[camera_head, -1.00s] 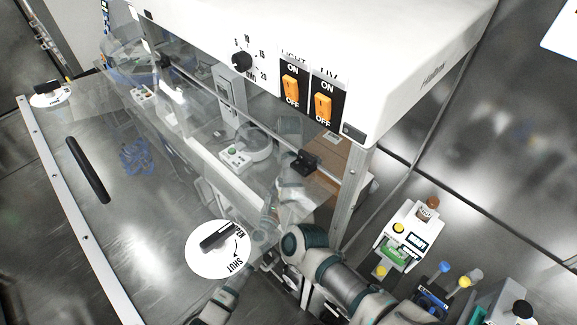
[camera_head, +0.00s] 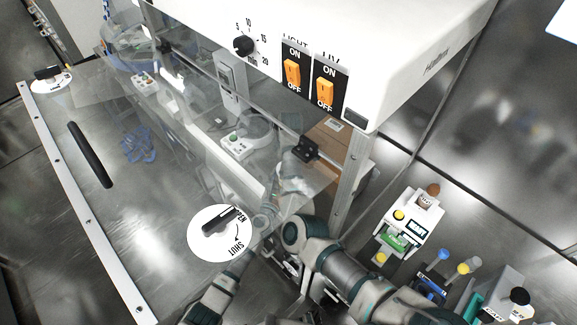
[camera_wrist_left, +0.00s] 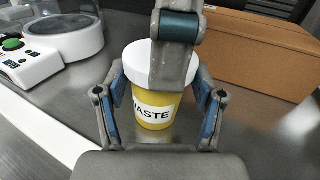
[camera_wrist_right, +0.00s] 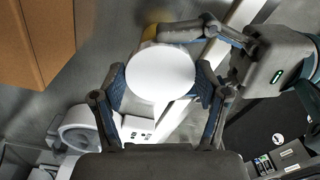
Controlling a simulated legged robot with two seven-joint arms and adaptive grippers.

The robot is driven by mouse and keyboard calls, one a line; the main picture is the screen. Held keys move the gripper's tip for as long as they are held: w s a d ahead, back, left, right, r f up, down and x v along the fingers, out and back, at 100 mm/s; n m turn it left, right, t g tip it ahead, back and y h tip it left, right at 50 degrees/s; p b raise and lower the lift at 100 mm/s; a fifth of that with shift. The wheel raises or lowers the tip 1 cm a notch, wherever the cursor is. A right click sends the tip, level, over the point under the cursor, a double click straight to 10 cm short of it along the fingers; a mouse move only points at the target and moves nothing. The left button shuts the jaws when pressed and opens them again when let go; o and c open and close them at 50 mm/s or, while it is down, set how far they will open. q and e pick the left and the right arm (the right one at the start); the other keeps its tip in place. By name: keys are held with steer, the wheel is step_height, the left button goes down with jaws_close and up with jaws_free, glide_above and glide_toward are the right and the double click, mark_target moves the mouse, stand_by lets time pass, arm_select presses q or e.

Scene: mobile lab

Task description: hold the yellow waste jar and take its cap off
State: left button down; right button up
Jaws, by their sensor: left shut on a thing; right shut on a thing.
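The yellow waste jar (camera_wrist_left: 155,110) stands upright between the fingers of my left gripper (camera_wrist_left: 160,112), which is shut on its body. Its white cap (camera_wrist_left: 140,65) sits at the top of the jar, partly covered by a finger of my right gripper. In the right wrist view the cap (camera_wrist_right: 160,75) lies between the fingers of my right gripper (camera_wrist_right: 160,88), shut on it. A bit of yellow jar (camera_wrist_right: 150,33) shows beyond the cap, beside my left gripper (camera_wrist_right: 190,32). Whether the cap is loose cannot be told. The head view does not show the jar clearly.
A cardboard box (camera_wrist_left: 265,50) stands close behind the jar. A white device with a green button (camera_wrist_left: 30,55) is at the left. The cabinet's clear sash and white hood (camera_head: 400,60) stand over the work area. Benchtop devices (camera_head: 410,225) stand outside at the right.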

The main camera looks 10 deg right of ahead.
arm_select(q)
steer(key=shift+r, duration=0.1)
arm_select(e)
steer(key=shift+o, duration=0.2)
steer(key=n, duration=0.2)
steer(key=shift+w+d+f+n, duration=0.1)
steer(key=shift+w+d+n, duration=0.2)
steer(key=shift+d+n, duration=0.1)
steer(key=shift+d, duration=0.1)
steer(key=o, duration=1.3)
steer(key=shift+c, duration=0.2)
steer(key=shift+a, duration=0.2)
